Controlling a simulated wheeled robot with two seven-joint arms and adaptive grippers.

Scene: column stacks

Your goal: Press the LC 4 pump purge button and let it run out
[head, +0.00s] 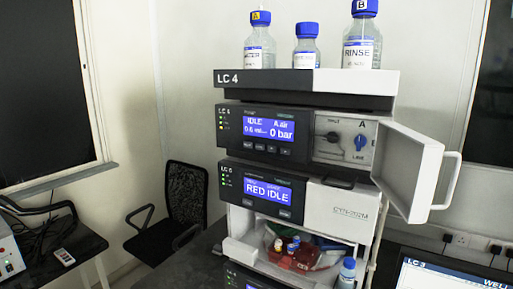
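The LC 4 stack (300,80) stands in the middle of the head view. On the pump's right is an open compartment with a black knob (329,137) and a blue knob (360,142). Its white door (412,168) is swung open to the right. Neither gripper is in view.
Bottles A (260,42), an unlettered one (306,47) and B (361,38) stand on top. A chair (182,212) is at left; an LC 3 screen (445,274) is at lower right.

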